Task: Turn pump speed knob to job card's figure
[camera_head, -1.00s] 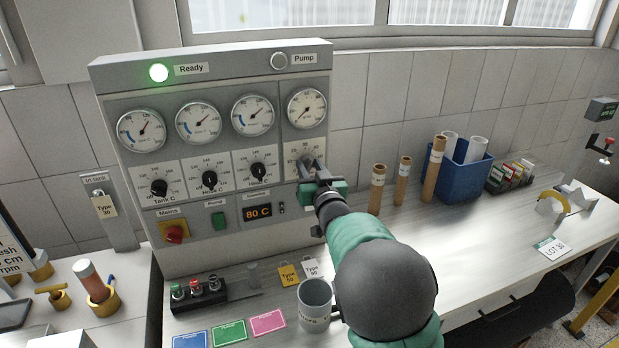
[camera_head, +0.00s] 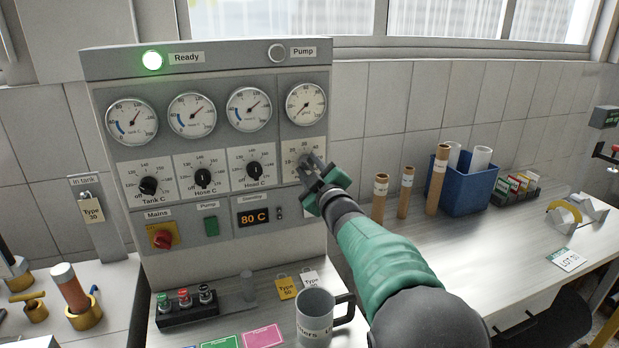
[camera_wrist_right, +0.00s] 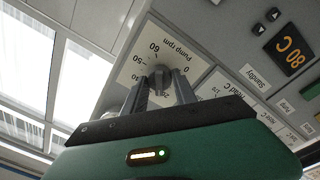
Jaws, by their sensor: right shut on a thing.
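The pump speed knob (camera_wrist_right: 161,76) is a small dark knob on a white plate marked "Pump rpm" (camera_head: 302,147), at the right of the control panel. In the wrist view the plate shows figures such as 0, 50 and 60, upside down. My right gripper (camera_head: 310,168) has its two fingers on either side of the knob; in the wrist view (camera_wrist_right: 160,88) it is shut on it. The fingers hide part of the knob and dial, and I cannot read its setting. No readable job card is in view. My left gripper is not in view.
Three other knobs, Tank C (camera_head: 149,186), Hose C (camera_head: 203,178) and Head C (camera_head: 254,170), sit left of it. The gauge above (camera_head: 306,104) is uncovered. A grey mug (camera_head: 314,318) stands below my arm. Cardboard tubes (camera_head: 437,180) and a blue bin (camera_head: 468,185) stand right.

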